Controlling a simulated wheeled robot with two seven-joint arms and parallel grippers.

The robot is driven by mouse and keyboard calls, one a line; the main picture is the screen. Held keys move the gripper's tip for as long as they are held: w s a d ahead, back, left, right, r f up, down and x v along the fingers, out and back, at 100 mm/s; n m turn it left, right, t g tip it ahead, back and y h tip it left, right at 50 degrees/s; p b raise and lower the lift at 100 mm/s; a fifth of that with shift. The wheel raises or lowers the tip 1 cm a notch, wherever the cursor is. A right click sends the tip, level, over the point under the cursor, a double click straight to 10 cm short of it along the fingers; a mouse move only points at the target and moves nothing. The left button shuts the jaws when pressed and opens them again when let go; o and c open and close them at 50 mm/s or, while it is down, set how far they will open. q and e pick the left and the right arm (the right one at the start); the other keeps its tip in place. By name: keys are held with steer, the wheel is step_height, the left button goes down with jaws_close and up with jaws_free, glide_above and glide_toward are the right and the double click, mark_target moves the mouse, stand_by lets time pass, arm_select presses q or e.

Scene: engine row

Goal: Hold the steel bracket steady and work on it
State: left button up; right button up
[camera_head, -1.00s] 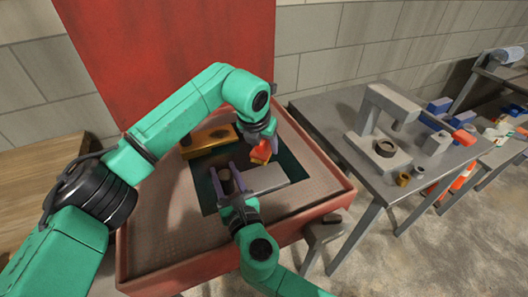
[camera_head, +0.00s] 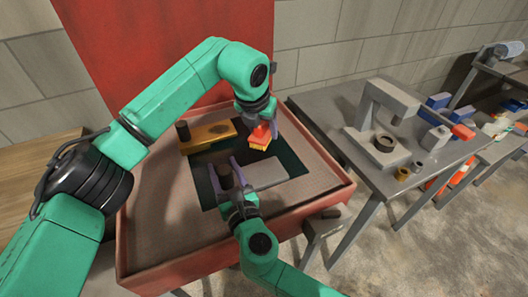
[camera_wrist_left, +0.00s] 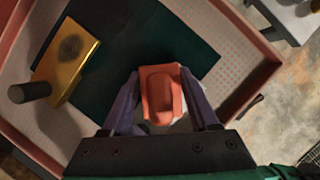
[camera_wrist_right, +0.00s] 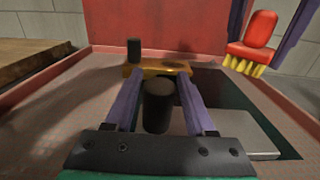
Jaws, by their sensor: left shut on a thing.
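The steel bracket (camera_head: 266,174) is a flat grey plate in the dark green recess of the red-rimmed tray; it also shows in the right wrist view (camera_wrist_right: 236,133). A dark upright post (camera_wrist_right: 158,107) stands at its left end. My right gripper (camera_head: 224,172) has its fingers on both sides of this post; whether they press on it is unclear. My left gripper (camera_head: 262,126) is shut on a red brush (camera_head: 259,136) with yellow bristles. The brush (camera_wrist_left: 160,94) is held above the recess's far right part, bristles down, apart from the plate.
A yellow block (camera_head: 209,136) with a dark post (camera_head: 183,131) lies at the tray's back left. The tray (camera_head: 180,262) has a raised red rim. A grey table (camera_head: 330,109) with a grey machine (camera_head: 373,105) stands at the right. A wooden surface (camera_head: 40,170) is at the left.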

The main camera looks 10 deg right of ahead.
steer(key=shift+o, duration=1)
steer(key=v, duration=1.2)
